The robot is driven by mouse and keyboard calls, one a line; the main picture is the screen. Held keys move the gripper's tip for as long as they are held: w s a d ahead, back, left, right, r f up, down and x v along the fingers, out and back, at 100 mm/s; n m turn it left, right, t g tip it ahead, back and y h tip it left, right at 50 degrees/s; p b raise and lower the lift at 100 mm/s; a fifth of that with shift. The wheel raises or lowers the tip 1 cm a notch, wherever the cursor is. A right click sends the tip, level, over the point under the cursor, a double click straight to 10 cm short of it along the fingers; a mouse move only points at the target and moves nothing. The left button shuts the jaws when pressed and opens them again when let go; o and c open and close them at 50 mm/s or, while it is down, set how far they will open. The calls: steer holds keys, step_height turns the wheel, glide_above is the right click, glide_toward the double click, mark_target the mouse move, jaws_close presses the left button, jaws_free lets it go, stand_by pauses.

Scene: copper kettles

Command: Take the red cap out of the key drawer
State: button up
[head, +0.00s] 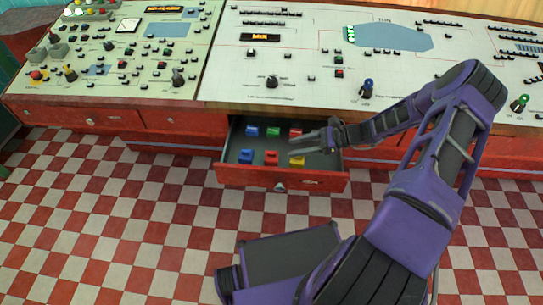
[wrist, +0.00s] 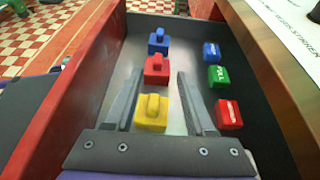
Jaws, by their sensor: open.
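The key drawer (head: 283,177) is pulled open. In the head view, a red piece with a raised top (head: 271,157) sits in its front row, between a blue and a yellow one. A second red piece (head: 295,131) is at the right of the back row. In the wrist view, the raised-top red piece (wrist: 156,70) lies between and just beyond my fingertips. The labelled red block (wrist: 228,114) is outside the right finger. My gripper (head: 291,145) is open and empty over the drawer's right part; it shows in the wrist view too (wrist: 160,76).
A yellow piece (wrist: 152,113) lies between my fingers in the wrist view. Blue (wrist: 157,42) and green (wrist: 217,76) pieces are also in the drawer. The console top (head: 300,70) with its knobs overhangs the drawer's back.

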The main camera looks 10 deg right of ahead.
mark_target(272, 152)
steer(key=x, duration=0.7)
steer(key=shift+s+a, duration=0.1)
steer(key=shift+a, duration=0.1)
steer(key=shift+c, duration=0.3)
jaws_close()
